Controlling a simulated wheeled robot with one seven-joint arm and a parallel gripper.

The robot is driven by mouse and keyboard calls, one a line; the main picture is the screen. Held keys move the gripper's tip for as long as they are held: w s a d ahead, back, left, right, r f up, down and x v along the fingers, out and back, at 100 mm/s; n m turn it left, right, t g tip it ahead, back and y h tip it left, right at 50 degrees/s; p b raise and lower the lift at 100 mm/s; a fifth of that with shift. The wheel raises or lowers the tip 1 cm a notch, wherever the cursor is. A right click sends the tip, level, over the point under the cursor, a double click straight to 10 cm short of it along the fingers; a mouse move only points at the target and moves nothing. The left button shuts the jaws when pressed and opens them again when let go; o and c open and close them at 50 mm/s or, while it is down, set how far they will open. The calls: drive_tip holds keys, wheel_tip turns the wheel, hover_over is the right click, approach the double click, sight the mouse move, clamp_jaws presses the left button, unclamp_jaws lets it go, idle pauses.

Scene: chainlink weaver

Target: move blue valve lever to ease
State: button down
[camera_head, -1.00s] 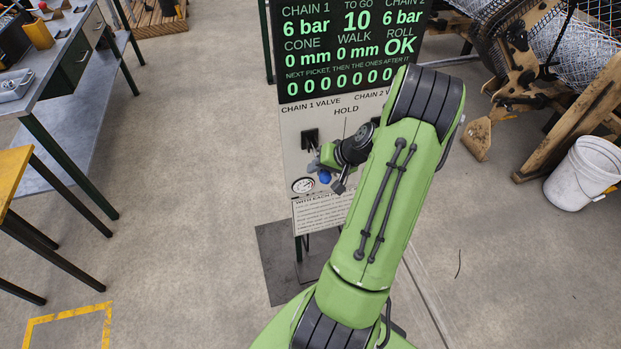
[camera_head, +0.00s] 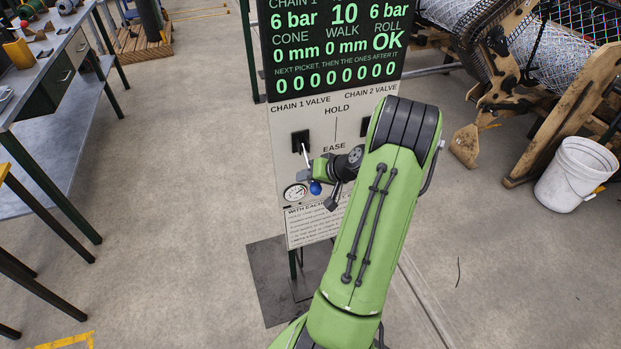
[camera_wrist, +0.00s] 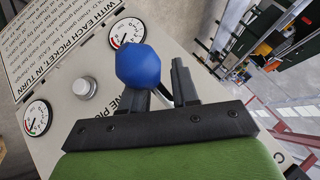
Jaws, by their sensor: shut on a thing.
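The chain 1 valve lever has a blue knob (camera_head: 315,188) and a pale shaft. The shaft runs down and slightly right from a black mount (camera_head: 300,141) on the panel, below the level of the EASE label (camera_head: 334,147). My gripper (camera_head: 318,180) is at the knob end of this lever. In the wrist view, the knob (camera_wrist: 138,66) sits at the fingertips of my gripper (camera_wrist: 160,90), which is shut on the lever. The knob hides part of the left finger and the exact contact.
The panel (camera_head: 285,120) carries a gauge (camera_head: 295,192) close left of the knob and a lit display (camera_head: 330,45) above. My arm covers much of the chain 2 valve. A white bucket (camera_head: 576,175) and wooden-framed machine stand right. A workbench (camera_head: 60,130) is left; floor between is clear.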

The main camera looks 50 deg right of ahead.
drive_tip(key=shift+a+f, duration=0.35)
drive_tip(key=shift+f, duration=0.05)
drive_tip(key=c, duration=0.8)
unclamp_jaws()
drive_tip(key=shift+w, duration=0.1)
drive_tip(key=shift+d+r, duration=0.1)
drive_tip(key=shift+r, duration=0.05)
drive_tip(key=shift+r, duration=0.1)
drive_tip(key=p+v, duration=0.4)
drive_tip(key=v, duration=1.1)
drive_tip(key=shift+s+r, duration=0.25)
drive_tip(key=shift+s, duration=0.05)
drive_tip(key=shift+d, duration=0.1)
